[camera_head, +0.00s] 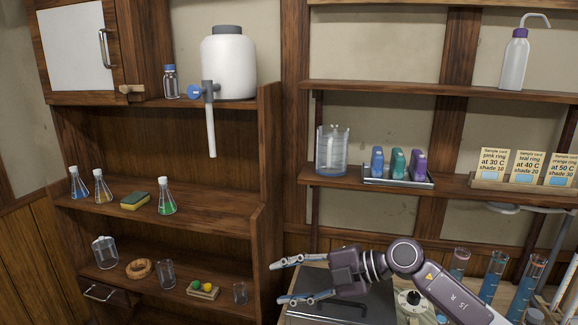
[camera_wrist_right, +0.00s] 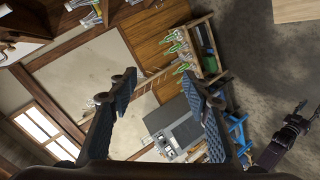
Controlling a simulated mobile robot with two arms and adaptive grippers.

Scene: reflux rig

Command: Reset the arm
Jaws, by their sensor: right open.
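My right arm reaches in from the lower right of the head view. Its right gripper (camera_head: 278,282) is open, its two fingers pointing left in front of the wooden cabinet, with nothing between them. In the right wrist view the same gripper (camera_wrist_right: 158,84) shows its two dark pads wide apart and empty. A dark jointed arm part, which looks like my left arm, shows at the lower right of the wrist view. Its gripper (camera_wrist_right: 300,108) is too small to read. The left gripper is outside the head view.
Below the right gripper is a dark flat-topped device (camera_head: 345,310). Tall cylinders with coloured liquid, one a blue cylinder (camera_head: 490,275), stand right of my forearm. The cabinet (camera_head: 225,210) holds flasks and a white tank (camera_head: 228,65). A bottle tray (camera_head: 398,180) sits on the wall shelf.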

